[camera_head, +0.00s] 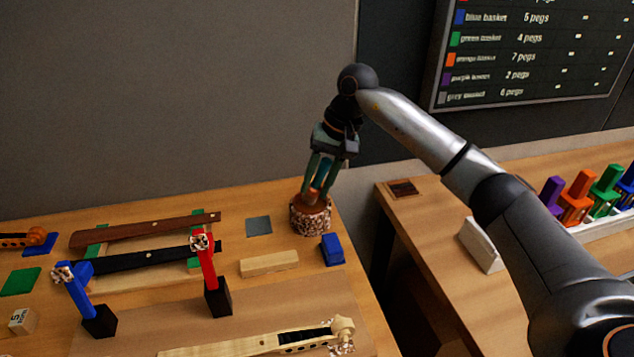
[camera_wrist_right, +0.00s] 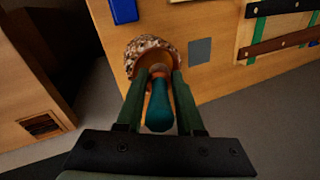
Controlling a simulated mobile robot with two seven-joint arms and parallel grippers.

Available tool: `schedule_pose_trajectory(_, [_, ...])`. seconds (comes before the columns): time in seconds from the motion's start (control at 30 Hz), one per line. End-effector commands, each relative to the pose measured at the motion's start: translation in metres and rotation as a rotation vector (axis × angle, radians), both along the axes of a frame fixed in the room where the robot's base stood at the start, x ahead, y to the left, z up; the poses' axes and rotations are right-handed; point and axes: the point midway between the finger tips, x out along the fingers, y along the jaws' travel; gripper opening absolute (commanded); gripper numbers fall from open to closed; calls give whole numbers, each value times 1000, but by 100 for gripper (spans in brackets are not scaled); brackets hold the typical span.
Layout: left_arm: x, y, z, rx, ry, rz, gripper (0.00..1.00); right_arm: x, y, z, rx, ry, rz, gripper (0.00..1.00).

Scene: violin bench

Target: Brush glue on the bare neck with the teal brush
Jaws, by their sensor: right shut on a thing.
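My right gripper (camera_head: 319,182) is shut on the teal brush (camera_wrist_right: 159,106), whose rounded handle shows between the fingers in the wrist view. The brush points down into a copper-coloured pot with a speckled outer wrap (camera_head: 311,216); the pot also shows in the wrist view (camera_wrist_right: 148,52). The bristles are hidden, so I cannot tell what they touch. A pale wooden neck with a scroll (camera_head: 270,342) lies at the front of the bench, partly cut off by the picture edge. My left gripper is not in view.
A brown strip (camera_head: 145,231) and a black strip lie at the back left. A blue block (camera_head: 332,249) and a pale wood block (camera_head: 269,263) sit near the pot.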

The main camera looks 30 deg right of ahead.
Motion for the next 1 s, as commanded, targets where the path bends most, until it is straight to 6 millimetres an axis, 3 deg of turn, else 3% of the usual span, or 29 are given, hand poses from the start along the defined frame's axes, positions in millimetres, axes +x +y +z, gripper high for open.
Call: schedule_pose_trajectory(1.0, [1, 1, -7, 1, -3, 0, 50, 0, 0, -11, 0, 0, 0, 0])
